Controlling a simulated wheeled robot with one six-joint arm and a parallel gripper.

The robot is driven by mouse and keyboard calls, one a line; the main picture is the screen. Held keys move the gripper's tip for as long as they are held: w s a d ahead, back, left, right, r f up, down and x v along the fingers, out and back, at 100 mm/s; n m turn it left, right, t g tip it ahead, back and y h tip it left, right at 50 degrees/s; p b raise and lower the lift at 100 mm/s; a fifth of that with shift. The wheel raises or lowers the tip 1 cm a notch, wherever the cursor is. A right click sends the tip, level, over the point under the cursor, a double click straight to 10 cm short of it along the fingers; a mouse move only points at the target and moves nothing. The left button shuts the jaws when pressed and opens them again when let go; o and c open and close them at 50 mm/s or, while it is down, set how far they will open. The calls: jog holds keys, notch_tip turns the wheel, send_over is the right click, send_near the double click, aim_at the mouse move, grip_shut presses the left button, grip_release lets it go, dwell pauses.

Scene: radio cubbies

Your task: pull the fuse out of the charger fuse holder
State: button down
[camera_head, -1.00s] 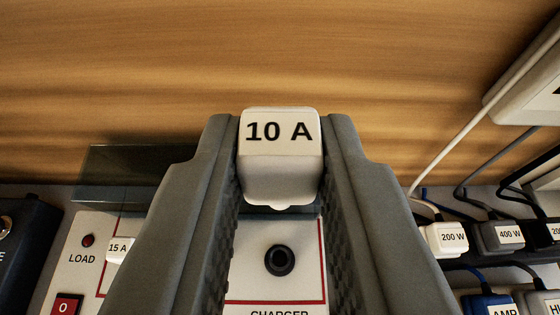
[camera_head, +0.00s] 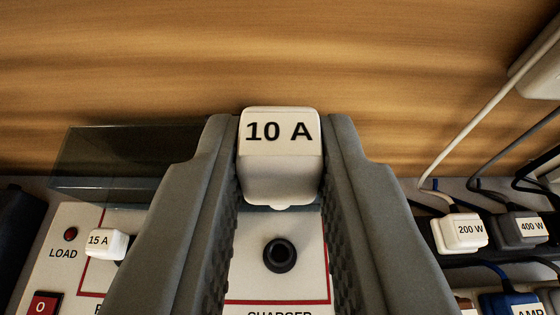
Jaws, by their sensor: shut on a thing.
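My gripper (camera_head: 281,135) is shut on a white fuse (camera_head: 280,170) marked 10 A, held between the two grey fingers. Below the fuse in the picture, the panel (camera_head: 240,280) shows a round black socket (camera_head: 279,255) inside a red outline, with a partly cut-off label that reads CHARGER. The socket's opening is visible and the fuse is apart from it. The lower end of the fuse is mostly hidden behind its body.
A white 15 A fuse (camera_head: 105,243), a red LOAD lamp (camera_head: 71,234) and a red switch (camera_head: 43,305) are at left. A clear cover (camera_head: 120,165) stands behind. At right are plugs marked 200 W (camera_head: 464,232) and 400 W (camera_head: 522,229) with cables. A wooden wall (camera_head: 280,50) is behind.

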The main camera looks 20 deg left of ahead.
notch_tip(320, 180, down, 8)
jog(key=shift+f, duration=0.15)
dwell(2.1)
dwell(0.4)
